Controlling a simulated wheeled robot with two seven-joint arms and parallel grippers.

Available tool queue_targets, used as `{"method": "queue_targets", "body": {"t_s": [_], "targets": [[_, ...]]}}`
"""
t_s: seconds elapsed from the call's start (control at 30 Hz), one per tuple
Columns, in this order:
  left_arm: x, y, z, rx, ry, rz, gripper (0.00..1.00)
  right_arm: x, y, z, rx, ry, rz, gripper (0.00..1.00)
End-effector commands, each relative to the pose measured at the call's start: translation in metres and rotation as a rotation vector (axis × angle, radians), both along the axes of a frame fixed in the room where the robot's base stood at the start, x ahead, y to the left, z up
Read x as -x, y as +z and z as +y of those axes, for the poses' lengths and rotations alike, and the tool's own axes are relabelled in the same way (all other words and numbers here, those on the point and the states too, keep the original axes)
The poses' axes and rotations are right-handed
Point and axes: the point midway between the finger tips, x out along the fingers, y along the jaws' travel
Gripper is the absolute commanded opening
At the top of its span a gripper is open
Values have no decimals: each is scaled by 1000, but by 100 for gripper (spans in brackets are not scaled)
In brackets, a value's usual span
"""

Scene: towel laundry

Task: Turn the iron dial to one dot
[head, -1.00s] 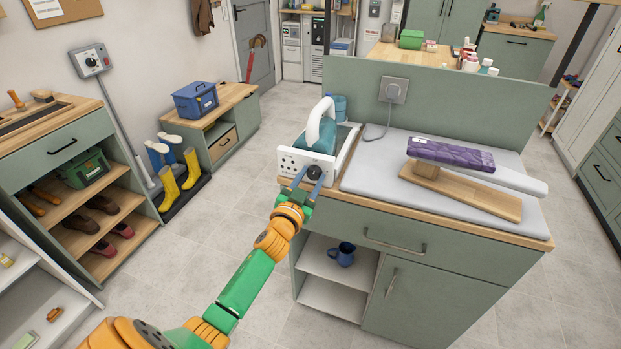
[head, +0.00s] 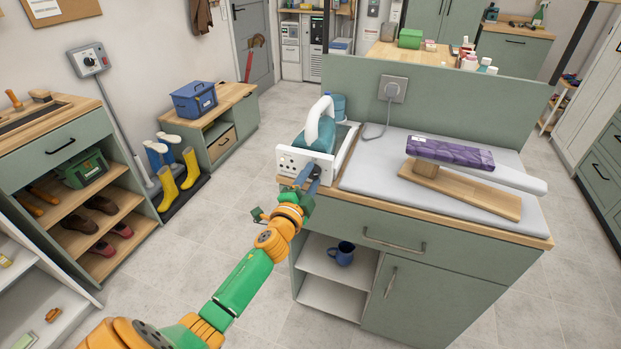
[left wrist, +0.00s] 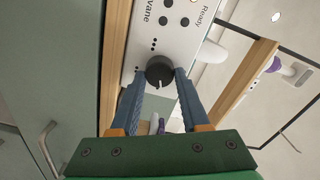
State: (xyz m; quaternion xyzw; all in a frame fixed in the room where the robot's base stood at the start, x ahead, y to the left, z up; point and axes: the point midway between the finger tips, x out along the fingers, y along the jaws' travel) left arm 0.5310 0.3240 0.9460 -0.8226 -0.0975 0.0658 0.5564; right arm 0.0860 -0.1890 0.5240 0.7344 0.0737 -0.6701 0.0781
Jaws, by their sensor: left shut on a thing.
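The iron station's white front panel (head: 291,160) faces me at the left end of the ironing counter. The teal iron (head: 313,140) with its white handle rests behind it. In the left wrist view the black round dial (left wrist: 160,66) sits on the white panel (left wrist: 177,40), with a light pointer mark and small groups of dots around it. My left gripper (left wrist: 160,74) has its two blue fingers on either side of the dial, shut on it. In the head view my left gripper (head: 308,175) covers the dial. My right gripper is not in view.
A wall socket (head: 392,89) with a cord is behind. The floor to the left is open.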

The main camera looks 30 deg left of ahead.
Motion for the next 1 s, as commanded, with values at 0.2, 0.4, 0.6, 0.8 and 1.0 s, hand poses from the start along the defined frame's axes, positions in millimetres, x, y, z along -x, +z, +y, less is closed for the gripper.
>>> {"method": "queue_targets", "body": {"t_s": [0.2,0.4,0.6,0.8,1.0], "targets": [[0,-1,0,-113,-1,29,0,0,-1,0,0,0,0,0],[0,-2,-1,-175,-1,44,0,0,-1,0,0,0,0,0],[0,-2,0,-199,-1,51,0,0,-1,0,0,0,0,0],[0,-2,-1,-202,-1,51,0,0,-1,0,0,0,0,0],[0,-2,-1,-201,-1,51,48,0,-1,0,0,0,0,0]]}}
